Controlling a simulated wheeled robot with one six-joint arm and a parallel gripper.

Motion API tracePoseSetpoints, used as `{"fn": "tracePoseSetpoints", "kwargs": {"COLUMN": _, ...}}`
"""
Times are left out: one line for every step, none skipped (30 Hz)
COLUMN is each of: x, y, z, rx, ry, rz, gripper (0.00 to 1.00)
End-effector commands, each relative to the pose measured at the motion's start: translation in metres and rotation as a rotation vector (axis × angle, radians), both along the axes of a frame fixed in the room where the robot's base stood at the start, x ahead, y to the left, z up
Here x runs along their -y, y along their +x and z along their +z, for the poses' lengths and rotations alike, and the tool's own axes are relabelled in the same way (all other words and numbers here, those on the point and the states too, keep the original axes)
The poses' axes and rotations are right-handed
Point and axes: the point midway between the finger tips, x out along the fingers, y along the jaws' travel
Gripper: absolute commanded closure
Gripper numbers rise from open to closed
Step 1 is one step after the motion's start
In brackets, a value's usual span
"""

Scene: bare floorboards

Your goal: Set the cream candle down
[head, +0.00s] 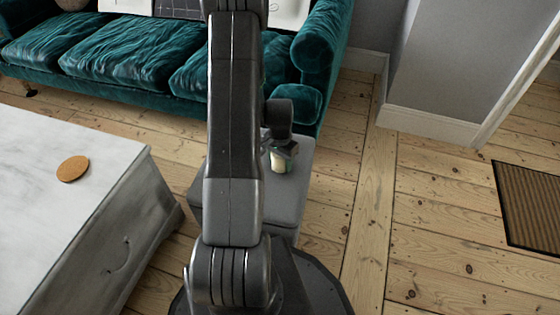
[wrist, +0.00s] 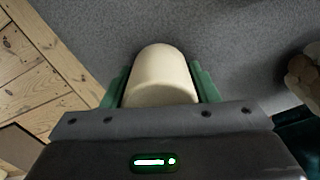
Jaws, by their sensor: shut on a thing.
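The cream candle (wrist: 162,76) is a short pale cylinder in the middle of the wrist view. My gripper (wrist: 162,88) is shut on it, with a green finger on each side. In the head view the candle (head: 278,162) shows small, just right of my arm, with my gripper (head: 284,155) around its upper part. It is over the grey upholstered surface (head: 290,192) in front of the sofa. I cannot tell whether its base touches that surface.
A teal velvet sofa (head: 135,65) stands behind. A pale table (head: 60,215) with a round cork coaster (head: 73,169) is at left. A brown doormat (head: 532,205) lies at right. Bare floorboards (head: 420,220) are clear between. A brownish rounded object (wrist: 304,72) shows at the wrist view's right edge.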

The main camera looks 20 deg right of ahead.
Motion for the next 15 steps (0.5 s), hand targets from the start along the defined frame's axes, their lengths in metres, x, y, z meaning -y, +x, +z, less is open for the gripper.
{"fn": "tracePoseSetpoints", "kwargs": {"x": 0.0, "y": 0.0, "z": -0.0006, "rx": 0.0, "ry": 0.0, "rz": 0.0, "gripper": 0.74}}
{"fn": "tracePoseSetpoints", "kwargs": {"x": 0.0, "y": 0.0, "z": -0.0017, "rx": 0.0, "ry": 0.0, "rz": 0.0, "gripper": 0.74}}
{"fn": "tracePoseSetpoints", "kwargs": {"x": 0.0, "y": 0.0, "z": -0.0034, "rx": 0.0, "ry": 0.0, "rz": 0.0, "gripper": 0.74}}
{"fn": "tracePoseSetpoints", "kwargs": {"x": 0.0, "y": 0.0, "z": -0.0044, "rx": 0.0, "ry": 0.0, "rz": 0.0, "gripper": 0.74}}
{"fn": "tracePoseSetpoints", "kwargs": {"x": 0.0, "y": -0.0001, "z": -0.0044, "rx": 0.0, "ry": 0.0, "rz": 0.0, "gripper": 0.44}}
{"fn": "tracePoseSetpoints", "kwargs": {"x": 0.0, "y": -0.0001, "z": -0.0033, "rx": 0.0, "ry": 0.0, "rz": 0.0, "gripper": 0.36}}
{"fn": "tracePoseSetpoints", "kwargs": {"x": 0.0, "y": -0.0001, "z": -0.0032, "rx": 0.0, "ry": 0.0, "rz": 0.0, "gripper": 0.31}}
{"fn": "tracePoseSetpoints", "kwargs": {"x": 0.0, "y": -0.0001, "z": -0.0032, "rx": 0.0, "ry": 0.0, "rz": 0.0, "gripper": 0.25}}
{"fn": "tracePoseSetpoints", "kwargs": {"x": 0.0, "y": -0.0001, "z": -0.0032, "rx": 0.0, "ry": 0.0, "rz": 0.0, "gripper": 0.24}}
{"fn": "tracePoseSetpoints", "kwargs": {"x": 0.0, "y": -0.0001, "z": -0.0032, "rx": 0.0, "ry": 0.0, "rz": 0.0, "gripper": 0.24}}
{"fn": "tracePoseSetpoints", "kwargs": {"x": 0.0, "y": -0.0001, "z": -0.0032, "rx": 0.0, "ry": 0.0, "rz": 0.0, "gripper": 0.24}}
{"fn": "tracePoseSetpoints", "kwargs": {"x": 0.0, "y": -0.0001, "z": -0.0032, "rx": 0.0, "ry": 0.0, "rz": 0.0, "gripper": 0.24}}
{"fn": "tracePoseSetpoints", "kwargs": {"x": 0.0, "y": -0.0001, "z": -0.0031, "rx": 0.0, "ry": 0.0, "rz": 0.0, "gripper": 0.24}}
{"fn": "tracePoseSetpoints", "kwargs": {"x": 0.0, "y": -0.0001, "z": -0.0031, "rx": 0.0, "ry": 0.0, "rz": 0.0, "gripper": 0.24}}
{"fn": "tracePoseSetpoints", "kwargs": {"x": 0.0, "y": -0.0001, "z": -0.0031, "rx": 0.0, "ry": 0.0, "rz": 0.0, "gripper": 0.24}}
